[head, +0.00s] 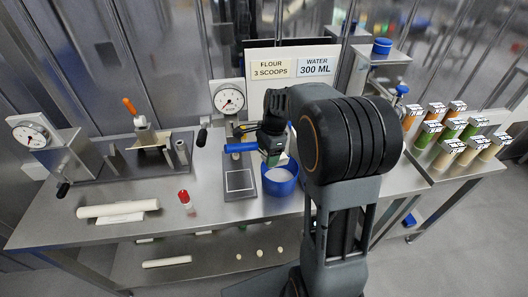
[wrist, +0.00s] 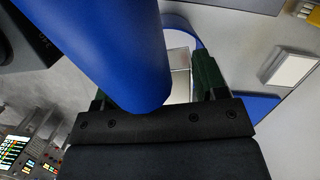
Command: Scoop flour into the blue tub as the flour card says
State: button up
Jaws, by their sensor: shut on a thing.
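The flour card (head: 271,68) on the back board reads "FLOUR 3 SCOOPS". The blue tub (head: 280,183) stands on the steel counter with pale contents visible inside. My gripper (head: 271,158) is above the tub's back left part, pointing down. It is shut on the blue handle (head: 240,147) of what looks like a scoop, which sticks out to the left. In the wrist view the thick blue handle (wrist: 100,45) crosses the jaws and hides one finger. The scoop's bowl cannot be made out clearly, so I cannot tell whether it holds flour.
A water card (head: 315,67) reads "300 ML". A flat plate (head: 239,181) lies left of the tub, with a dial (head: 229,100) behind. A red-capped shaker (head: 185,197) and rolling pin (head: 117,208) are further left. Several spice jars (head: 445,132) stand right.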

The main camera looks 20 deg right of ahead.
jog(key=shift+d+f+y+b, duration=0.3)
jog(key=shift+d+y, duration=0.2)
jog(key=shift+y, duration=0.3)
jog(key=d+r+y, duration=0.1)
jog(key=y, duration=0.1)
jog(key=d+r+y+p, duration=0.1)
jog(key=shift+w+r+y, duration=0.1)
jog(key=shift+r+y, duration=0.05)
jog(key=shift+y, duration=0.25)
jog(key=shift+d+r+y+p, duration=0.2)
jog(key=shift+d+y+p, duration=0.45)
jog(key=shift+y+p, duration=0.5)
jog(key=shift+w+d+f+g+y+p, duration=0.1)
jog(key=shift+d+g+y+p, duration=0.2)
jog(key=shift+d+y+p, duration=0.6)
jog(key=shift+a, duration=0.25)
